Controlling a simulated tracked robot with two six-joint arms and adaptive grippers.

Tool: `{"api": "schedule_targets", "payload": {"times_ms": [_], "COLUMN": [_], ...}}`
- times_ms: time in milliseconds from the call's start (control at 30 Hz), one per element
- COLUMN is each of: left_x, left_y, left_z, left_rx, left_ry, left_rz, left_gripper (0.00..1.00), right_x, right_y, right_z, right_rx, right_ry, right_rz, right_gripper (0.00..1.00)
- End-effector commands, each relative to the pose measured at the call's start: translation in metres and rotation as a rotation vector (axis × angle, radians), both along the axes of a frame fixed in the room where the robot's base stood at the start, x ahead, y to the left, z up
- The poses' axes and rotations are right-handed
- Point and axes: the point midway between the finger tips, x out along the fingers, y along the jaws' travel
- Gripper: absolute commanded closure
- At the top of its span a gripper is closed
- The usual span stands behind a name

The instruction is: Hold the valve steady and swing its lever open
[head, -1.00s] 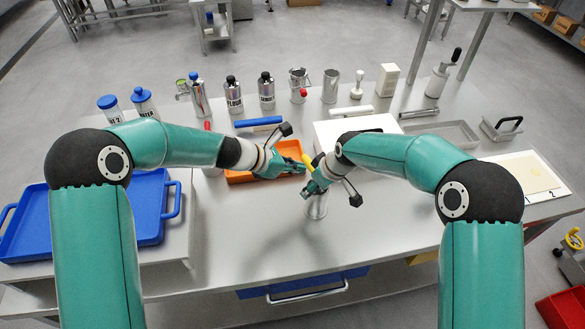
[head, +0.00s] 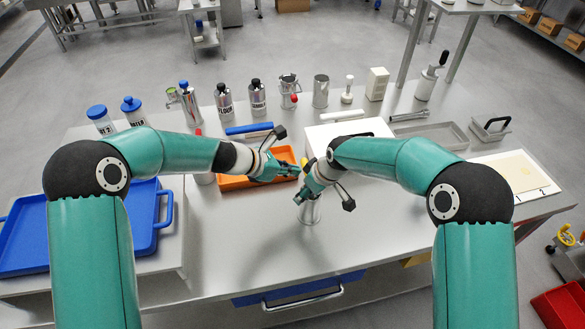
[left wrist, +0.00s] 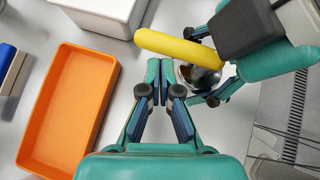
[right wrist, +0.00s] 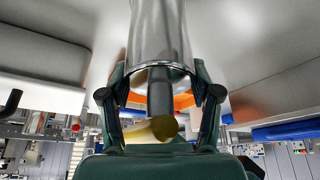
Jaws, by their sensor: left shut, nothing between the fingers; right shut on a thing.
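The valve is a shiny metal body with a yellow lever. Its body (head: 311,211) stands upright on the table in the head view, partly hidden by my right gripper (head: 302,196). In the right wrist view, the right gripper (right wrist: 160,95) is shut around the metal body (right wrist: 160,35). The yellow lever (left wrist: 178,46) lies across the valve's top in the left wrist view, and its end (right wrist: 150,131) shows in the right wrist view. My left gripper (left wrist: 159,70) is shut and empty, its fingertips close beside the lever; I cannot tell whether they touch.
An orange tray (head: 232,184) lies behind the left gripper. A white box (head: 328,130) stands behind the right one. Bottles and metal containers line the back edge. A blue tray (head: 163,210) is at left. The table front is clear.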

Motion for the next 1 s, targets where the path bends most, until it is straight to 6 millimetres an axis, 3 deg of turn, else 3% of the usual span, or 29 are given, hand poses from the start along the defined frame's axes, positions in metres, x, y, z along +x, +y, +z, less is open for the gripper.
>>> {"api": "schedule_targets", "payload": {"times_ms": [367,600,1000], "left_x": [-0.01,-0.018,-0.038], "left_y": [0.008,0.041,0.1], "left_z": [-0.001,-0.01,0.042], "left_rx": [0.001,0.0,0.001], "left_ry": [0.0,0.003,0.0], "left_rz": [0.001,0.005,0.003], "left_gripper": [1.0,1.0,1.0], "right_x": [-0.001,0.0,0.0], "right_y": [0.0,0.0,0.0], "right_z": [0.0,0.0,-0.001], "right_rx": [0.0,0.0,0.0], "right_ry": [0.002,0.002,0.002], "right_rz": [-0.001,-0.001,-0.001], "right_gripper": [0.82,0.82,0.82]}}
